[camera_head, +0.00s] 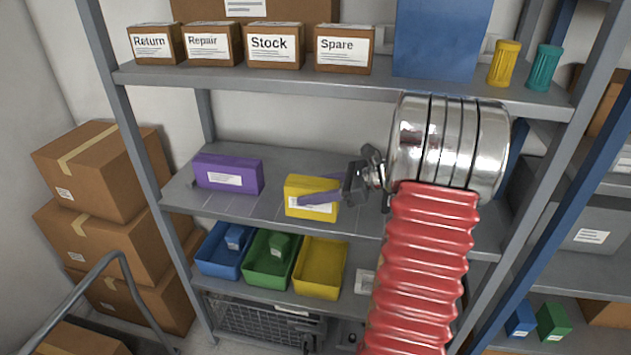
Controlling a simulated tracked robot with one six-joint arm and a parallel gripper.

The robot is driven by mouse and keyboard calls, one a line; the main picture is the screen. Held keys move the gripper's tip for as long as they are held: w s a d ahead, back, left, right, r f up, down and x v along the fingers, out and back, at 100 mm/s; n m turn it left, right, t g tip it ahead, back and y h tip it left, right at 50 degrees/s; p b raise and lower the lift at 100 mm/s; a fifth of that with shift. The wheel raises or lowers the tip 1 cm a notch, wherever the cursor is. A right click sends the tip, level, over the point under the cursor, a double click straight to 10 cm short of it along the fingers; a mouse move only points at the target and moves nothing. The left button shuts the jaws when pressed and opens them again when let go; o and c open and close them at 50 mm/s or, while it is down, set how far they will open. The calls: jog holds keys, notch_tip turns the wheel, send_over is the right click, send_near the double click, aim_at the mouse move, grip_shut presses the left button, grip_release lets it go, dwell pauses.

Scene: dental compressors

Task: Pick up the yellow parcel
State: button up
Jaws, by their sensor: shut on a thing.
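The yellow parcel (301,186) is a small box with a white label on its front. It is on the middle shelf, right of the purple parcel (218,173). My gripper (319,189) reaches in from the right with its fingers at the yellow parcel, one finger across its front and the other partly seen behind its top. It is shut on the yellow parcel. The parcel looks upright, at or just above the shelf; I cannot tell whether it touches. My arm hides the right part of the middle shelf.
The middle shelf (180,196) has bare room between the parcels. Boxes labelled Return, Repair, Stock and Spare (344,48) stand on the shelf above. Blue, green and yellow bins (320,281) sit below. Cardboard boxes (95,168) are stacked at left. A metal upright (140,150) bounds the shelf.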

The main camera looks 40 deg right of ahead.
jog(key=s+a, duration=0.1)
jog(key=a, duration=0.1)
jog(key=s+a, duration=0.4)
jog(key=shift+a, duration=0.15)
